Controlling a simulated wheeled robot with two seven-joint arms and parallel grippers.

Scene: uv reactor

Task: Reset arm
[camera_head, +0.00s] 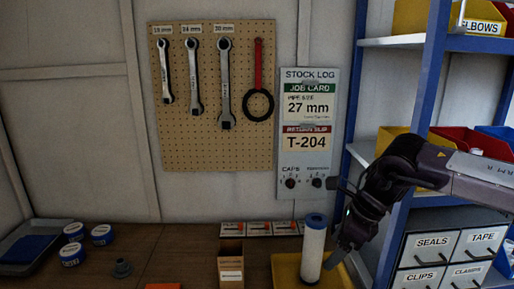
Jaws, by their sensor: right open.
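My right arm comes in from the right, in front of the blue shelf rack. My right gripper (338,252) points down and to the left, open, just right of a white cylinder (312,255) with a blue top. The cylinder stands upright on a yellow tray (288,271). I cannot tell whether the gripper touches it; nothing shows held between the fingers. My left gripper is not in view.
A pegboard (190,130) with several tools and a stock log panel (307,75) hang on the wall. An open cardboard box (230,265) stands left of the tray. Labelled tubs (73,253) and a grey tray are at left. The blue rack (412,90) holds bins and drawers at right.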

